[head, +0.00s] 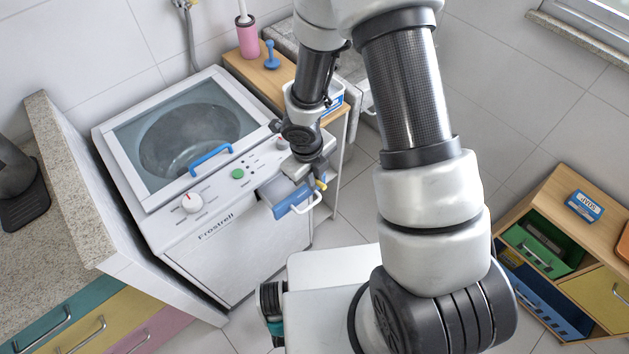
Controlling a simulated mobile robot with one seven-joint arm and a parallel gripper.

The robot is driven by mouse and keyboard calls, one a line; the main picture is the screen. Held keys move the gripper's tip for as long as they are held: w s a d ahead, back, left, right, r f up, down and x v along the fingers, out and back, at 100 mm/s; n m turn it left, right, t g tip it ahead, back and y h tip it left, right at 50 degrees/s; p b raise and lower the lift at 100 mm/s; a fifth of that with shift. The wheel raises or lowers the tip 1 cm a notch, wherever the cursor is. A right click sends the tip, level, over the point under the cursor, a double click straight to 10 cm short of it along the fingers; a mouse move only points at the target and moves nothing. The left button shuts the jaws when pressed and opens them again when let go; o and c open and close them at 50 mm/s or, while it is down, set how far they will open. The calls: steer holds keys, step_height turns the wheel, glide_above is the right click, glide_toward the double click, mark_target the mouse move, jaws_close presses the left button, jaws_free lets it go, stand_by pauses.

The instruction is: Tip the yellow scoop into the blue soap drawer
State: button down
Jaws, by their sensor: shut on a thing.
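The blue soap drawer (290,206) is pulled out from the right part of the washing machine's front. It has a blue front and a pale handle, and part of its grey inside shows. My gripper (316,173) is just above the right end of the drawer. It is shut on the yellow scoop (321,184), of which only a small yellow bit shows below the jaws. The rest of the scoop is hidden by the gripper, so I cannot tell its tilt or what it holds.
The white washing machine (215,250) has a closed glass lid with a blue handle (210,158). A wooden shelf (262,80) behind it bears a pink container (247,38) and a blue item (271,56). An open-fronted wooden cabinet (560,195) stands at right.

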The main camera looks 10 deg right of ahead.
steer(key=shift+s+a+f+t+h+b, duration=0.15)
steer(key=shift+t+h+b, duration=0.35)
steer(key=shift+b, duration=2.15)
steer(key=shift+a+f+t+h+b, duration=0.15)
steer(key=shift+t+h+b, duration=0.35)
steer(key=shift+b, duration=2.1)
steer(key=h+b, duration=0.1)
steer(key=b, duration=0.2)
steer(key=t+h+b, duration=0.1)
steer(key=b, duration=0.2)
steer(key=t+h+b, duration=0.1)
steer(key=b, duration=0.3)
steer(key=shift+s+a+f, duration=0.15)
steer(key=shift+s+a, duration=0.1)
steer(key=shift+s, duration=0.05)
steer(key=t+h+b, duration=0.2)
steer(key=h+b, duration=0.1)
steer(key=a+t+h+b, duration=0.1)
steer(key=t+b, duration=0.1)
steer(key=shift+s+f, duration=0.35)
steer(key=shift+s, duration=0.05)
steer(key=t+h, duration=0.2)
steer(key=h, duration=0.1)
steer(key=shift+s+a, duration=0.2)
steer(key=shift+a, duration=0.05)
steer(key=shift+r, duration=0.1)
steer(key=shift+r, duration=0.1)
step_height(320, 180, up, 6)
steer(key=p, duration=0.7)
